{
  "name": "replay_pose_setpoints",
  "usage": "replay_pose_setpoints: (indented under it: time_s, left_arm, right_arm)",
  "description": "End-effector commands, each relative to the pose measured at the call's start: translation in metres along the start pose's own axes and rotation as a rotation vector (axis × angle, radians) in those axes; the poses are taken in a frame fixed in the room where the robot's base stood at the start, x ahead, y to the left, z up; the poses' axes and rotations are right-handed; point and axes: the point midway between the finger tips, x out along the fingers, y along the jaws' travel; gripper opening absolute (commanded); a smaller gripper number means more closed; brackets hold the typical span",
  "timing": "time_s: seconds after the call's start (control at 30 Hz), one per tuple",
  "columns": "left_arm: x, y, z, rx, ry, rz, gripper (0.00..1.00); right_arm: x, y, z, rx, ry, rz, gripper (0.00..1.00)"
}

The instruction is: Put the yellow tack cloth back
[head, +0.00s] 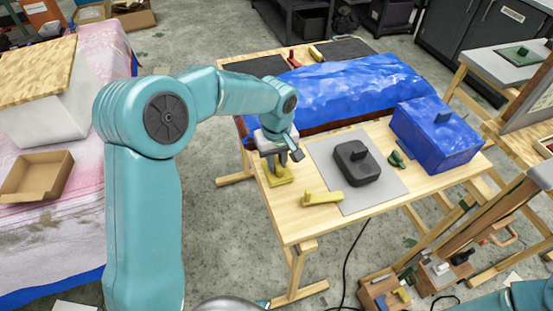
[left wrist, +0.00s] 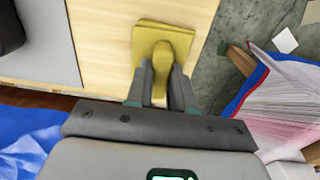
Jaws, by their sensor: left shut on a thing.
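The yellow tack cloth (head: 279,172) is a flat square pad with a raised grip tab. My left gripper (head: 274,158) is shut on that tab from above, at the left edge of the wooden table. In the left wrist view the cloth (left wrist: 148,42) lies between the fingertips of the left gripper (left wrist: 160,82), over bare wood near the table edge. I cannot tell whether the pad touches the tabletop. My right gripper is not in view.
A yellow handled piece (head: 322,198) lies by a grey mat (head: 378,196) bearing a black block (head: 358,164). A green piece (head: 397,158) and a blue box (head: 436,138) stand to the right. Blue sheeting (head: 335,90) covers something behind. The front right tabletop is clear.

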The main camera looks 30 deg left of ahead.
Motion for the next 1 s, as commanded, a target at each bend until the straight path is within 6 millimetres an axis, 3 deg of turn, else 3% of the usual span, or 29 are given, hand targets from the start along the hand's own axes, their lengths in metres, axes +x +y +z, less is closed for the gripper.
replay_pose_setpoints:
  time_s: [0.17,0.2,0.27,0.67,0.77,1.0]
  left_arm:
    - [0.003,0.000,0.000,0.000,0.000,0.000,0.00]
    - [0.002,0.000,0.000,0.000,0.000,0.000,0.32]
    - [0.002,0.000,0.000,0.000,0.000,0.000,0.51]
    - [-0.006,0.000,0.000,0.000,0.001,0.001,0.52]
    - [-0.024,0.001,-0.001,-0.001,0.003,0.003,0.52]
    - [-0.089,0.001,0.000,0.000,0.004,0.005,0.52]
  right_arm:
    - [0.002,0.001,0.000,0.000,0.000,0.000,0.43]
    - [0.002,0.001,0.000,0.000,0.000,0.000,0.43]
    - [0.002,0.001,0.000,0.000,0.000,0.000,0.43]
    - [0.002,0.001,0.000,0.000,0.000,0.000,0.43]
    - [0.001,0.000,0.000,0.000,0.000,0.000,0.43]
    - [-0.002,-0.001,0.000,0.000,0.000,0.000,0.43]
